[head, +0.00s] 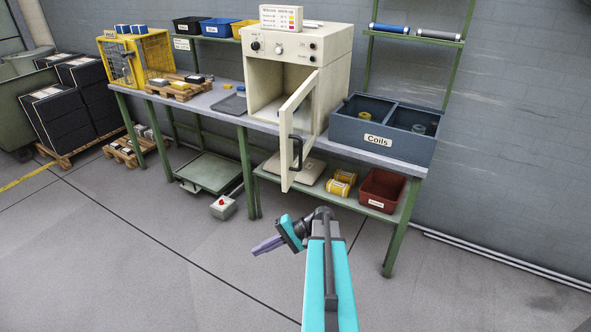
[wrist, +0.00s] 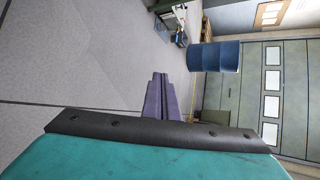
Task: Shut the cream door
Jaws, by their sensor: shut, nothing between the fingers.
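The cream door (head: 299,133) belongs to the cream oven-like cabinet (head: 329,50) on the workbench. The cabinet's inside shows and looks empty. My gripper (head: 256,249) is in front of the bench, below and left of the door and apart from it. It is shut and empty, its purple fingers pointing left. In the wrist view the fingers (wrist: 161,97) are together, and the door does not show.
Right of the cabinet stands a blue-grey Coils bin (head: 345,133); left of it is a dark tray (head: 229,105). The lower shelf holds a red bin (head: 382,190) and yellow spools (head: 341,184). A blue barrel (wrist: 214,56) shows in the wrist view.

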